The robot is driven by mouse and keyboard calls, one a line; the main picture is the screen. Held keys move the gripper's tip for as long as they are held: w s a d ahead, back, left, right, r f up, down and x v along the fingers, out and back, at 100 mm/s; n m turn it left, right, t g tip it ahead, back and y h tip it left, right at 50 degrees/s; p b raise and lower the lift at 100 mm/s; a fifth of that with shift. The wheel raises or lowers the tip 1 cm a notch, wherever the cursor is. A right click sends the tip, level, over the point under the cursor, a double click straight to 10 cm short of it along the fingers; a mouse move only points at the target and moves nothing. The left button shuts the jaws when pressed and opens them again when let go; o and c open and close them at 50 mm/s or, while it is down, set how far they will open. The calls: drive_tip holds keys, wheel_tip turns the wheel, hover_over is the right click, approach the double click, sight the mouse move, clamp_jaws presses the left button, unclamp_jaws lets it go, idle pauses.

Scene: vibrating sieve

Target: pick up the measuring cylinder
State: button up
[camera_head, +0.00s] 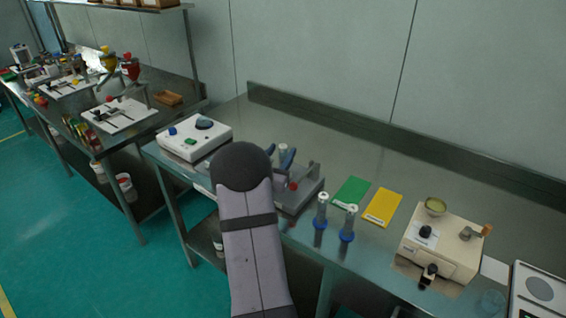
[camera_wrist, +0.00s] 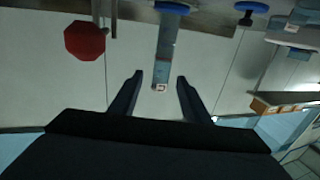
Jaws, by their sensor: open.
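A clear measuring cylinder (camera_wrist: 168,45) with a blue base (camera_wrist: 172,8) appears upside down in the wrist view. Its end reaches between the two dark fingers of my gripper (camera_wrist: 159,75), with a gap on either side. My gripper is open and empty. In the head view the top of this cylinder (camera_head: 283,149) shows between the blue-grey fingers of my gripper (camera_head: 280,155); my arm hides its lower part. Two similar blue-based cylinders, one on the left (camera_head: 321,210) and one on the right (camera_head: 349,224), stand upright on the bench.
A grey device (camera_head: 310,190) with a red knob (camera_head: 293,187) is right beside my gripper. A white instrument (camera_head: 194,138) is to the left. Green (camera_head: 351,191) and yellow (camera_head: 382,207) cards and a beige machine (camera_head: 440,245) are to the right. The bench behind is clear.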

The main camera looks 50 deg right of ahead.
drive_tip(key=shift+x, duration=1.05)
drive_tip(key=shift+c, duration=0.6)
clamp_jaws()
drive_tip(key=shift+r, duration=0.1)
wheel_tip(320, 180, up, 10)
drive_tip(key=shift+f+b, duration=0.1)
drive_tip(key=shift+b, duration=0.6)
